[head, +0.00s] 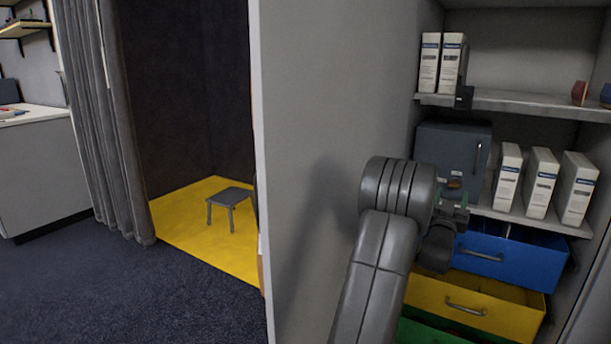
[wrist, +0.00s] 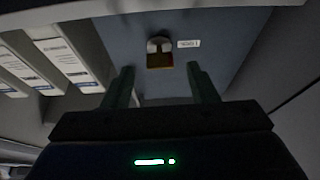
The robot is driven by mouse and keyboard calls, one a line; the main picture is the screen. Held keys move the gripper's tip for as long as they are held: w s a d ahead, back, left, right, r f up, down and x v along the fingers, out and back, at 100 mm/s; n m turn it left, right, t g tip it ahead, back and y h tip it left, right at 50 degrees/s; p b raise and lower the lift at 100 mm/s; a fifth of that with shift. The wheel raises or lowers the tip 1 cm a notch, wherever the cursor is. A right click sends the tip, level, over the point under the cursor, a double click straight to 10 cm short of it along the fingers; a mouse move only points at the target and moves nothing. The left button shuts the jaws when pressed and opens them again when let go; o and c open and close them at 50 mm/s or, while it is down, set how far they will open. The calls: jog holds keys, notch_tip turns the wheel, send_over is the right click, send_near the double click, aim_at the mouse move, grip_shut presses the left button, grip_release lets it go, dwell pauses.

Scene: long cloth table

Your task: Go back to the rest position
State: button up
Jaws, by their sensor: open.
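My gripper (wrist: 163,85) is open in the wrist view, its two dark fingers apart with nothing between their tips. Beyond them is the front of a blue-grey box (wrist: 218,62), with a round metal and brass-coloured fitting and a small white label. In the head view my arm reaches up in front of the shelf unit. My gripper (head: 457,207) is partly hidden by my wrist there, just in front of the blue-grey box (head: 437,143). I cannot tell how wide the gap to the box is.
White binders (head: 541,183) stand right of the box, with more binders (head: 441,62) on the shelf above. A blue drawer (head: 540,262) and a yellow drawer (head: 420,291) stand open below. A grey panel (head: 310,110) is left of my arm. Carpet (head: 130,295) is clear at left.

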jog(key=x, duration=0.2)
jog(key=shift+w+d+r, duration=0.1)
jog(key=shift+w+d, duration=0.1)
jog(key=shift+w, duration=0.1)
jog(key=shift+a+r+m+g+h+p, duration=0.1)
jog(key=shift+r+m+g+h+p, duration=0.2)
jog(key=shift+m+p, duration=0.4)
jog(key=m+g+h+p, duration=0.1)
jog(key=m+p, duration=0.2)
jog(key=m+g+h+p, duration=0.1)
jog(key=m+p, duration=0.2)
jog(key=shift+a+m+h+p, duration=0.2)
jog(key=shift+m+h+p, duration=0.1)
jog(key=shift+m+p, duration=0.1)
jog(key=v, duration=1.4)
jog(key=shift+g, duration=0.4)
jog(key=shift+a+r, duration=0.1)
jog(key=shift+r, duration=0.05)
